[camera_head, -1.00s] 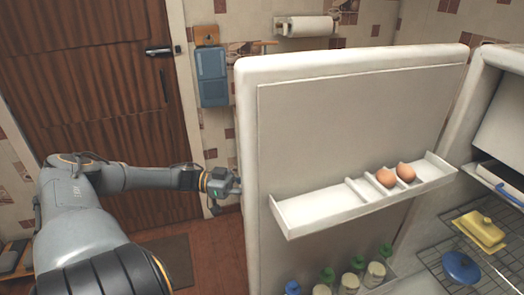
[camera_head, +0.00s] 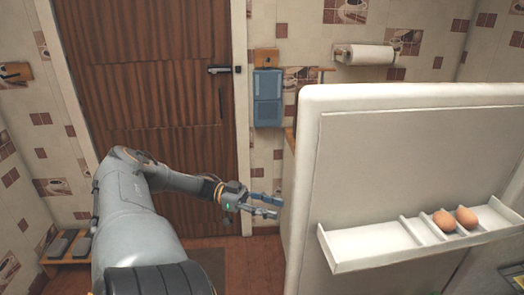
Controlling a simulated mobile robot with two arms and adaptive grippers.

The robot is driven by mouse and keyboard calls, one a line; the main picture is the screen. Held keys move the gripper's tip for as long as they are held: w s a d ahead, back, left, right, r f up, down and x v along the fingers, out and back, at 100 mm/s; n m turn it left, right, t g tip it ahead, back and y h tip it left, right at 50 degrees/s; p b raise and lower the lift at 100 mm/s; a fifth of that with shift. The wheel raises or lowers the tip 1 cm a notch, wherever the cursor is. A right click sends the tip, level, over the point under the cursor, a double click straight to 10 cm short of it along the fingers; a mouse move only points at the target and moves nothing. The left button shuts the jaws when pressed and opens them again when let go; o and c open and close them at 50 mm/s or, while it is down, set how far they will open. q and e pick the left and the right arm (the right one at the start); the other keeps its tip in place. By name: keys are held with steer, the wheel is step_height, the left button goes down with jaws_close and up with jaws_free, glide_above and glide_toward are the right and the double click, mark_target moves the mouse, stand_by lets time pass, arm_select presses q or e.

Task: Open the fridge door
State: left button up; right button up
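The fridge door (camera_head: 385,150) stands open on the right of the head view, with its white inner side facing me. Its shelf (camera_head: 375,243) holds two brown eggs (camera_head: 455,219). The fridge's inside is out of view. My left gripper (camera_head: 279,206) is just left of the door's free edge, with its fingers pointing right towards it. The fingers are spread apart with nothing between them. A small gap seems to show between the fingertips and the door edge. My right gripper is not in view.
A brown wooden door (camera_head: 150,100) with a dark handle is in the back wall. A blue wall box (camera_head: 267,98) and a paper towel roll (camera_head: 366,56) hang on the tiled wall. A low wooden rack (camera_head: 66,250) stands at lower left. Floor shows below my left gripper.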

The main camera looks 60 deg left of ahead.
arm_select(q)
steer(key=v, duration=0.3)
stand_by(0.5)
step_height(320, 180, down, 24)
steer(key=s+a+n+t+y, duration=0.25)
steer(key=n+y, duration=0.35)
steer(key=y, duration=0.4)
steer(key=s+d+f+n+g+y, duration=0.1)
steer(key=s+d+f+y, duration=0.15)
steer(key=f, duration=0.55)
steer(key=s+d+f+n+g+y, duration=0.1)
steer(key=s+d+f+g+y, duration=0.2)
steer(key=f, duration=0.6)
steer(key=s+d+f+g, duration=0.3)
steer(key=s+d+f, duration=0.7)
steer(key=d+f, duration=0.15)
steer(key=s+d+f+g, duration=0.2)
steer(key=s+d, duration=0.3)
steer(key=d, duration=0.3)
steer(key=s+d+f+g+h, duration=0.1)
steer(key=s+d+f+g, duration=0.2)
steer(key=d, duration=0.6)
step_height(320, 180, down, 2)
steer(key=s, duration=0.2)
steer(key=shift+s, duration=0.35)
